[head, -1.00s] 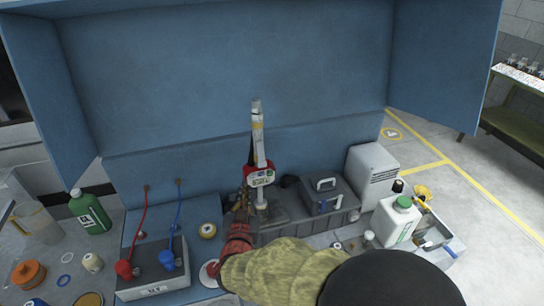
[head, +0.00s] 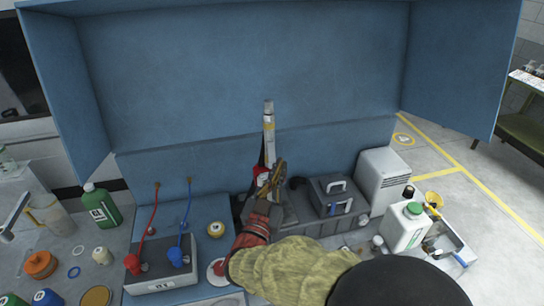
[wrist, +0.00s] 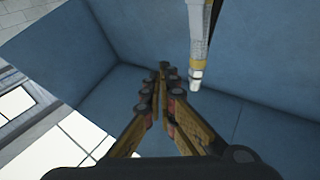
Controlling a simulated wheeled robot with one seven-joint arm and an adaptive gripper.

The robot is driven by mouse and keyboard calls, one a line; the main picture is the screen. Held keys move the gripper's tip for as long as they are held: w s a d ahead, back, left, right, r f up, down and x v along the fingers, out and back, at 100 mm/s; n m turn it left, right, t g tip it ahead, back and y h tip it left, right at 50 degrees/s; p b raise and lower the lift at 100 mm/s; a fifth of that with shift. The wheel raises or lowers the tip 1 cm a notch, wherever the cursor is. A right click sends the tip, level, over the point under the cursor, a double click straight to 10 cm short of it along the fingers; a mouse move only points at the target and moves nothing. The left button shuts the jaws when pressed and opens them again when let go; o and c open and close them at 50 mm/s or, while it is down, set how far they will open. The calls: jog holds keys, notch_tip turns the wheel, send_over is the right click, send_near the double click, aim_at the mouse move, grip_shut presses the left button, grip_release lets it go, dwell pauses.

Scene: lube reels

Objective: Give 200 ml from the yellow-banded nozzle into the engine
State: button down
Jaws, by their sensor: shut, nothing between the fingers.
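The yellow-banded nozzle (head: 269,130) stands upright against the blue back panel, its pale tip upward. Its red metered body (head: 261,174) is partly hidden behind my gripper. My gripper (head: 279,166) is shut and empty, raised in front of that body. In the wrist view the shut fingertips (wrist: 163,70) are left of the nozzle, whose yellow band and pale end (wrist: 197,70) show with a gap between. A dark grey unit with pale handles (head: 335,193) stands to the right; I cannot tell whether it is the engine.
A grey box (head: 160,270) with red and blue hosed nozzles stands at left. A green bottle (head: 100,206) and a jug (head: 47,220) are further left. A white canister (head: 403,230) and a grey cabinet (head: 383,178) stand at right. My arm covers the front middle.

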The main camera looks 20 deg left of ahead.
aim_at(271, 157)
jog(key=shift+w+a+f+b, duration=0.45)
jog(key=shift+w+a, duration=0.25)
jog(key=shift+w, duration=0.4)
jog(key=shift+w+a+f+b, duration=0.3)
jog(key=shift+w+a+f, duration=0.25)
jog(key=shift+w, duration=0.6)
jog(key=shift+w+a+f+b, duration=0.4)
jog(key=shift+w+a, duration=0.4)
jog(key=shift+w, duration=0.3)
jog(key=shift+w, duration=0.1)
jog(key=shift+w+a+f+b, duration=0.1)
jog(key=shift+w+a+b, duration=0.1)
jog(key=shift+b, duration=0.1)
jog(key=shift+w+a+f, duration=0.15)
jog(key=shift+w+a, duration=0.1)
jog(key=shift+w, duration=0.2)
jog(key=shift+s+d+r, duration=0.3)
jog(key=shift+s+d, duration=0.2)
jog(key=shift+s, duration=0.3)
